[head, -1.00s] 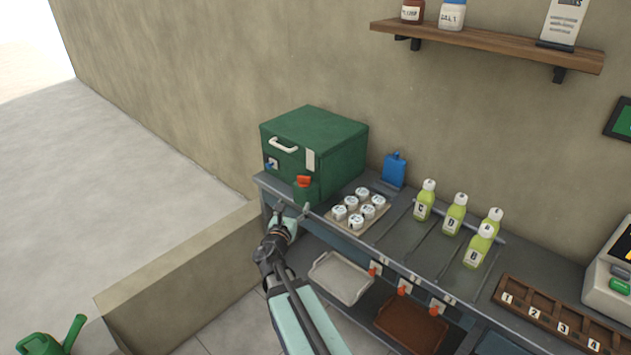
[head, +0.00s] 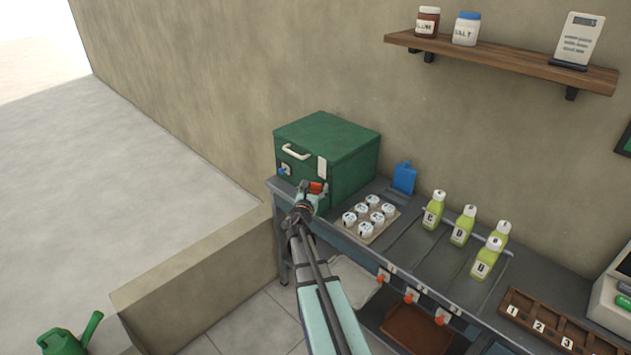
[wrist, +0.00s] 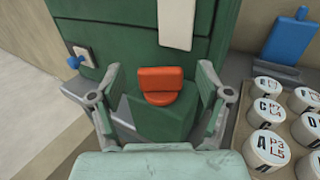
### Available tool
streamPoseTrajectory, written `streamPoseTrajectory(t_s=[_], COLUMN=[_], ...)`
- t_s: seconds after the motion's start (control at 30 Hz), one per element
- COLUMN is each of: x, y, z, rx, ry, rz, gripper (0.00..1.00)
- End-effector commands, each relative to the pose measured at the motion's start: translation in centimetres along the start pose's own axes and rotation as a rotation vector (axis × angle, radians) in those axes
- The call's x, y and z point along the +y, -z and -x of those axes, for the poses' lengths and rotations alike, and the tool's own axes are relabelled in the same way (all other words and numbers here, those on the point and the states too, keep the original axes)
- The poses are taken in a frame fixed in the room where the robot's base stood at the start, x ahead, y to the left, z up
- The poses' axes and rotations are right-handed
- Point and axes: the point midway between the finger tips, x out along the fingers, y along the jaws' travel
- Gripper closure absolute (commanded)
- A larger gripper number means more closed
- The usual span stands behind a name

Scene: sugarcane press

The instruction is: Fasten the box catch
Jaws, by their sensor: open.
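The green box (head: 325,143) stands on the left end of the counter, its lid down. An orange-red catch (wrist: 161,84) sits on a green block on the box's front, below a pale strip (wrist: 177,22) that hangs from the lid. The catch also shows in the head view (head: 317,187), partly covered by my gripper (head: 308,190). In the wrist view my gripper (wrist: 160,92) is open, one finger on each side of the catch and its block. I see no clear contact between the fingers and the catch.
A white handle and a blue knob (wrist: 74,62) are on the box's front left. Green bottles (head: 463,225) stand farther right.

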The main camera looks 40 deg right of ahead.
Motion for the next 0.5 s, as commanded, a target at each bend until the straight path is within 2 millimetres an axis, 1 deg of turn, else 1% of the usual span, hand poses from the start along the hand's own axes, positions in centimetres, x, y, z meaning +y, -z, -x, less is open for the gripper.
streamPoseTrajectory(t_s=[0.03, 0.2, 0.5], x=[0.1, 0.0, 0.0], y=[-0.1, 0.0, 0.0], z=[-0.9, -2.1, -2.3], rx=[0.0, 0.0, 0.0], ry=[0.0, 0.0, 0.0], rz=[0.0, 0.0, 0.0], gripper=[0.23, 0.23, 0.23])
